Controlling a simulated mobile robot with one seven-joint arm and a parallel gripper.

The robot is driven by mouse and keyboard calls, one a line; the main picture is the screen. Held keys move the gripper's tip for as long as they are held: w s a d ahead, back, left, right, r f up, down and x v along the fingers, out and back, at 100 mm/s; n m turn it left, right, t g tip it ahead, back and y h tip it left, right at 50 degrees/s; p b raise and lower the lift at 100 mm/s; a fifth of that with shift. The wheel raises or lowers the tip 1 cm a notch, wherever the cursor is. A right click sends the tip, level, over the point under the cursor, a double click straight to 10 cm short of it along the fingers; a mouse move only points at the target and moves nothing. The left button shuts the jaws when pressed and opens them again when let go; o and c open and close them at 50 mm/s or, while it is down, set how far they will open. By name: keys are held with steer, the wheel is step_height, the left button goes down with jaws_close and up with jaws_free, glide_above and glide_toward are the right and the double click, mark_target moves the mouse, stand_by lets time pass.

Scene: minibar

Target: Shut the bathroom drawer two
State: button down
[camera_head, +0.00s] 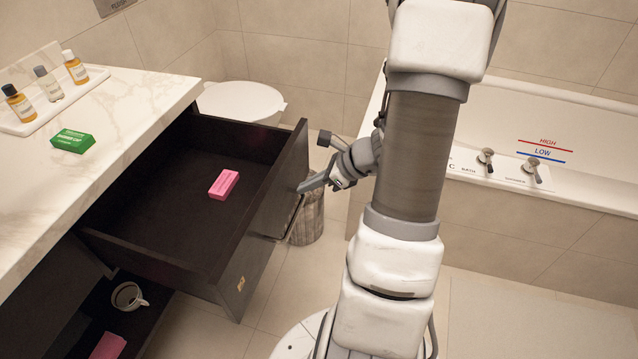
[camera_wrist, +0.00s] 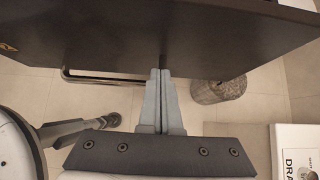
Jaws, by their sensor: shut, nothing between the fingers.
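A dark drawer (camera_head: 205,261) is pulled well out from under the marble counter, with a gold mark (camera_head: 241,284) on its front. I cannot read a number there. A pink box (camera_head: 224,184) lies inside. A metal bar handle (camera_head: 293,217) runs along the front. My gripper (camera_head: 302,187) is shut and empty at the outer face of the drawer front, near its far end. In the wrist view the two fingertips (camera_wrist: 160,74) are together, pointing at the dark front panel (camera_wrist: 160,40). I cannot tell whether they touch it.
Below is a lower open compartment with a cup (camera_head: 127,296) and another pink box (camera_head: 108,346). The counter (camera_head: 140,95) holds small bottles and a green box (camera_head: 72,140). A bin (camera_head: 307,222) stands beyond the drawer front; a bathtub (camera_head: 560,125) is at right.

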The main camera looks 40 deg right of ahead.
mark_target(287, 195)
steer(key=x, duration=0.3)
steer(key=shift+w+a+f+b, duration=0.1)
steer(key=shift+b, duration=0.3)
steer(key=shift+w, duration=0.1)
steer(key=w+a+p, duration=0.1)
steer(key=w+a, duration=0.5)
steer(key=w, duration=0.3)
steer(key=w+a+p, duration=0.1)
steer(key=w+a, duration=0.6)
steer(key=w, duration=0.2)
steer(key=w+a+p, duration=0.1)
steer(key=w+a, duration=0.6)
steer(key=w, duration=0.2)
steer(key=shift+p, duration=0.4)
steer(key=shift+w, duration=0.2)
steer(key=shift+a+r, duration=0.1)
steer(key=shift+r, duration=0.15)
